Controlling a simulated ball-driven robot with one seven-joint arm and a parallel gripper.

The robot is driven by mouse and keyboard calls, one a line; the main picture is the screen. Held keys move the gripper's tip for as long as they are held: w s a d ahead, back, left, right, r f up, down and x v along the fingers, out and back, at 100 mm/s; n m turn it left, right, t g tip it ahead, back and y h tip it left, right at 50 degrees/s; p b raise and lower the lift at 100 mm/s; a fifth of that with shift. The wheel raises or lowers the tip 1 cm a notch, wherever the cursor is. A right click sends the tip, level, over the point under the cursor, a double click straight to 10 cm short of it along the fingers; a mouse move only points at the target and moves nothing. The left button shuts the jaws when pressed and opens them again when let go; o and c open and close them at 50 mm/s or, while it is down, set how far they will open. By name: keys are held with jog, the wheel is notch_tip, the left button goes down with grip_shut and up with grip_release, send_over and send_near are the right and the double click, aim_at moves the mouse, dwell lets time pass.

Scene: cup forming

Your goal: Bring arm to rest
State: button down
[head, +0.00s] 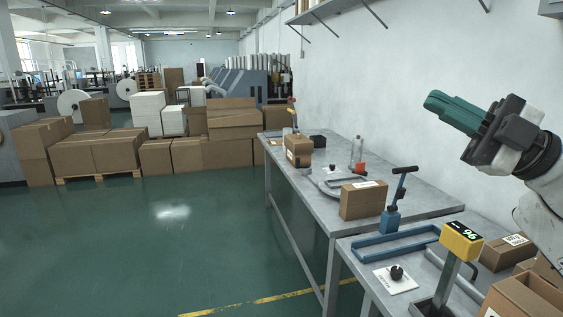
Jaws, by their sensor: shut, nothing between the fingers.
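My gripper (453,113) is in the upper right of the head view, raised above the workbench and pointing left. Its green fingers are together with nothing between them. It is well clear of the bench top and of everything on it. My white and dark arm enters from the right edge. Most of the arm is outside the view.
A grey workbench (425,205) runs along the white wall, carrying cardboard boxes (363,200), a blue tool (391,218) and a blue tray frame (395,243). A yellow display (461,241) stands in front. The green floor (150,240) on the left is open. Stacked boxes (95,155) stand behind.

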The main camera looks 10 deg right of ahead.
jog(key=w+d+f+m+t+h, duration=0.3)
jog(key=m+t+h, duration=0.3)
jog(key=m+h, duration=0.45)
jog(key=w+d+f+m+t+h, duration=0.2)
jog(key=d+f+m+t+h, duration=0.25)
jog(key=m+h, duration=0.65)
notch_tip(320, 180, down, 27)
jog(key=s+a+m+g, duration=0.3)
jog(key=m+g, duration=0.4)
jog(key=g, duration=0.3)
jog(key=s+a+f+n+g+y, duration=0.1)
jog(key=s+a+f+g, duration=0.2)
jog(key=s+f, duration=0.5)
jog(key=s+a+f+n+g+y, duration=0.15)
jog(key=s+f+g, duration=0.3)
jog(key=f, duration=0.55)
jog(key=s+a+f+n+g, duration=0.1)
jog(key=s+f+g, duration=0.2)
jog(key=s, duration=0.6)
jog(key=s+a+f+g, duration=0.2)
jog(key=s+f, duration=0.2)
jog(key=s, duration=0.6)
jog(key=shift+f+n+g+y, duration=0.3)
jog(key=shift+n+g, duration=0.1)
jog(key=c, duration=1.8)
grip_release()
